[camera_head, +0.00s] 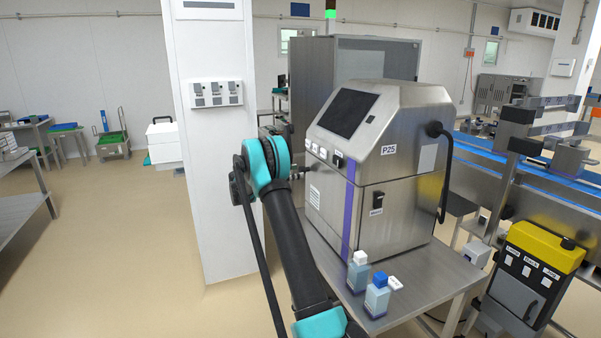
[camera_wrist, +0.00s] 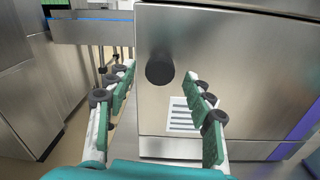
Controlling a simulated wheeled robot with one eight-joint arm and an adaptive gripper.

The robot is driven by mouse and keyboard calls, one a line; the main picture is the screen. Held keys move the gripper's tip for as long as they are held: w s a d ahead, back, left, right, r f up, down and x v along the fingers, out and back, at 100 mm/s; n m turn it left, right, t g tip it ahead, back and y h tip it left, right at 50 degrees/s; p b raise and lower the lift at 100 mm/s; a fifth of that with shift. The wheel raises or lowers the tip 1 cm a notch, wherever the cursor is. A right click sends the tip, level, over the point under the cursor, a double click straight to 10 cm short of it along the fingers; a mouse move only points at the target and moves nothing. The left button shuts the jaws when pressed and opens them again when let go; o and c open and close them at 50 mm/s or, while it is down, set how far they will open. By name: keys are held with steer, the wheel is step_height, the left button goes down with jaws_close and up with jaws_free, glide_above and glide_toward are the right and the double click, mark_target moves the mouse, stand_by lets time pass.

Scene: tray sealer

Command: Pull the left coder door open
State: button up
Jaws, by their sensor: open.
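The coder (camera_head: 400,190) is a steel cabinet with a dark sloped screen, standing on a steel table. Its left door (camera_wrist: 235,75) is a flat steel panel that fills much of the wrist view and looks closed. A round black knob (camera_wrist: 160,69) sticks out near the door's left edge. My gripper (camera_wrist: 159,74) is open, with the knob showing between its green-padded fingertips; I cannot tell whether either finger touches it. In the head view, my gripper (camera_head: 297,174) is at the coder's left side, mostly hidden by my arm.
Two bottles (camera_head: 359,272) (camera_head: 376,296) with white and blue caps stand on the table (camera_head: 425,285) in front of the coder. A white pillar (camera_head: 215,150) rises to the left. A conveyor (camera_head: 530,185) and a yellow-topped box (camera_head: 545,245) are at the right. Floor (camera_head: 110,240) at left is clear.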

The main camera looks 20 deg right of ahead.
mark_target(300, 171)
steer(key=shift+w+d, duration=0.1)
steer(key=shift+d, duration=1.45)
jaws_close()
